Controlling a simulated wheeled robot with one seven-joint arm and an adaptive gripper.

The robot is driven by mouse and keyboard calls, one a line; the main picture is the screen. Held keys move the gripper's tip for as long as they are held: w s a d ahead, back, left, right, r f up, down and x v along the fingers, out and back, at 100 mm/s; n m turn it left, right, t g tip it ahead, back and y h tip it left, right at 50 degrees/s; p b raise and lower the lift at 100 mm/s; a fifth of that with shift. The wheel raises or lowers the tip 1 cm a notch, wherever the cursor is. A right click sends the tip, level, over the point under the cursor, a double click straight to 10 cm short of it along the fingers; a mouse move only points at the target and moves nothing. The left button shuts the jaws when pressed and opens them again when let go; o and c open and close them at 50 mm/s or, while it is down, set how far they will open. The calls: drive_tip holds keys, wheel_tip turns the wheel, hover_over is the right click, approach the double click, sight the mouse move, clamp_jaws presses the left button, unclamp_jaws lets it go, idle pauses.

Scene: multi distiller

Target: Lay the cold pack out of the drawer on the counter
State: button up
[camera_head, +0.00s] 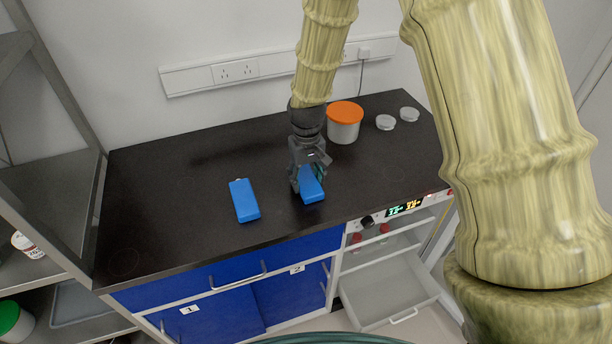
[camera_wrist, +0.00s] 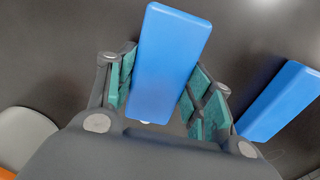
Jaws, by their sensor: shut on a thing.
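My gripper (camera_head: 309,182) is over the black counter (camera_head: 200,160), right of its middle, pointing down. It is shut on a blue, box-shaped cold pack (camera_head: 312,190). In the wrist view the held pack (camera_wrist: 172,55) sits between the green finger pads of my gripper (camera_wrist: 160,95). The pack is at or just above the counter top; I cannot tell whether it touches. A second blue pack (camera_head: 244,200) lies flat on the counter to the left, also in the wrist view (camera_wrist: 278,102).
A white tub with an orange lid (camera_head: 344,122) stands close behind and right of my gripper. Two small clear dishes, one here (camera_head: 385,122), are farther right. A control panel (camera_head: 404,208) is on the front edge. The counter's left side is clear; a metal shelf (camera_head: 45,150) borders it.

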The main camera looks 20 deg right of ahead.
sight(307, 179)
idle(0.3)
drive_tip(key=o, duration=1.1)
drive_tip(key=shift+f, duration=0.1)
drive_tip(key=shift+r+b, duration=1.15)
drive_tip(key=shift+r, duration=5)
